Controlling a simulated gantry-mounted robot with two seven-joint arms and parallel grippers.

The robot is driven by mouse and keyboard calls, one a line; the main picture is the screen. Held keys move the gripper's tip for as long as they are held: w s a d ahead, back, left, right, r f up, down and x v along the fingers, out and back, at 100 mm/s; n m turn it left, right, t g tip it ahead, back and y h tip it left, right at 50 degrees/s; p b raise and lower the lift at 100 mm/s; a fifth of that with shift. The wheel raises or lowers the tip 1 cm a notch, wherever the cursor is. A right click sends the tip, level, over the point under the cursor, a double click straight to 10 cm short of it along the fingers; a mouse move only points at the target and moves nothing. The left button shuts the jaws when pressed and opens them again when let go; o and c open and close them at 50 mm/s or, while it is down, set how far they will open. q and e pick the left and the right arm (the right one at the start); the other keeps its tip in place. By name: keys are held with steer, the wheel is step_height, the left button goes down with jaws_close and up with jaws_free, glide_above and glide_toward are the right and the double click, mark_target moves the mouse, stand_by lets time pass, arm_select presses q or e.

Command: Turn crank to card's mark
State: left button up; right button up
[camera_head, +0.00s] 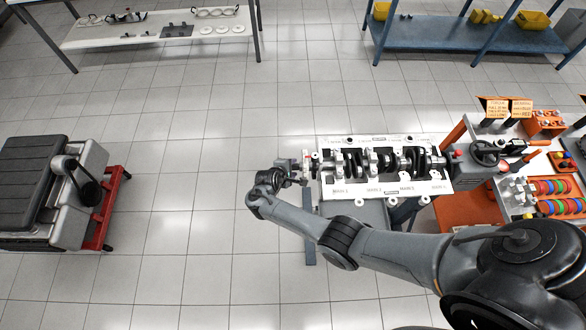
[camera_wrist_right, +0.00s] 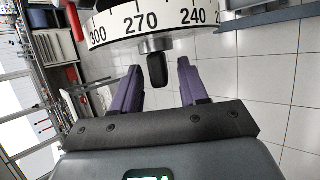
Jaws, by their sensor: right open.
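My right gripper (camera_head: 302,168) is at the left end of a white engine block (camera_head: 345,190), where a crankshaft (camera_head: 371,161) lies lengthwise. In the right wrist view the gripper (camera_wrist_right: 159,68) is open, its two purple fingers on either side of a black handle (camera_wrist_right: 157,72), with gaps on both sides. The handle stands out below a white degree wheel (camera_wrist_right: 150,22), whose rim shows 300, 270 and 240. Two orange cards (camera_head: 497,108) (camera_head: 521,108) stand at the back right; their writing is too small to read surely. My left gripper is out of view.
An orange bench (camera_head: 470,206) at the right carries a dark handwheel (camera_head: 485,152) and colored rings (camera_head: 555,187). A white shelf (camera_head: 95,38) and a blue shelf (camera_head: 425,36) stand at the back. A grey and red machine (camera_head: 103,212) is far left. The tiled floor between is clear.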

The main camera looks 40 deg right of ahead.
steer(key=shift+x, duration=0.85)
jaws_close()
steer(key=shift+b, duration=0.3)
